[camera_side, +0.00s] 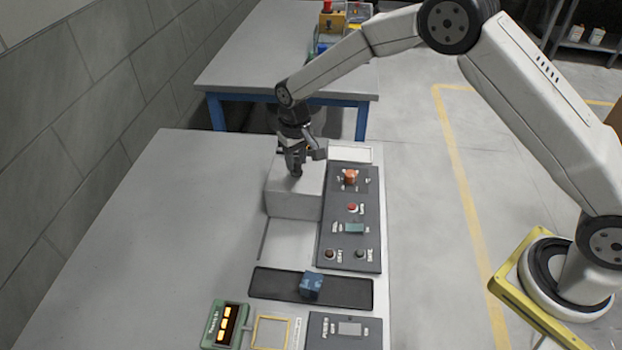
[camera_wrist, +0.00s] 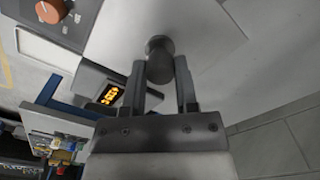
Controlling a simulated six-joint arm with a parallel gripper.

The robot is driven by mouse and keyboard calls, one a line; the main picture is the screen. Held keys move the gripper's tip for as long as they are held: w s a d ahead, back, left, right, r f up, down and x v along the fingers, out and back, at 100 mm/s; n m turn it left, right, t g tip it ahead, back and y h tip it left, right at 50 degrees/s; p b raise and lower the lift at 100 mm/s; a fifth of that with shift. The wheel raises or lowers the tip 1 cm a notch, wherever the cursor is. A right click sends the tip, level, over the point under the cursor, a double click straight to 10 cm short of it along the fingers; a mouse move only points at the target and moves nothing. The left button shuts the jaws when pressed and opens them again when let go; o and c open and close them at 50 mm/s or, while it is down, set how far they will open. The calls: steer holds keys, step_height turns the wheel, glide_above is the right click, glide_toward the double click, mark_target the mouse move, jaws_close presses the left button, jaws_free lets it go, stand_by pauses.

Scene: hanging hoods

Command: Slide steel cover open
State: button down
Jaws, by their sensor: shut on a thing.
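The steel cover (camera_side: 293,204) is a plain grey box-shaped hood on the grey table, left of a dark control panel (camera_side: 349,200). A dark round knob (camera_wrist: 160,58) stands up from its top. My gripper (camera_side: 296,170) reaches down onto the cover's top from the far side. In the wrist view my gripper (camera_wrist: 160,75) has its two fingers on either side of the knob, shut on it. The grey cover top (camera_wrist: 115,35) fills much of that view. The inside of the cover is hidden.
A thin rail line (camera_side: 264,240) runs along the table from the cover's near end. A dark tray (camera_side: 271,285) with a blue cube (camera_side: 311,286) lies nearer. A green device with a lit display (camera_side: 228,325) stands at the front. The table's left side is clear.

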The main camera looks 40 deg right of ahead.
steer(key=s+a, duration=0.8)
steer(key=a, duration=0.1)
steer(key=shift+s, duration=0.35)
steer(key=c, duration=0.6)
jaws_free()
steer(key=shift+s, duration=0.1)
steer(key=shift+o, duration=1.2)
steer(key=shift+d, duration=0.1)
steer(key=shift+r, duration=0.1)
step_height(320, 180, up, 8)
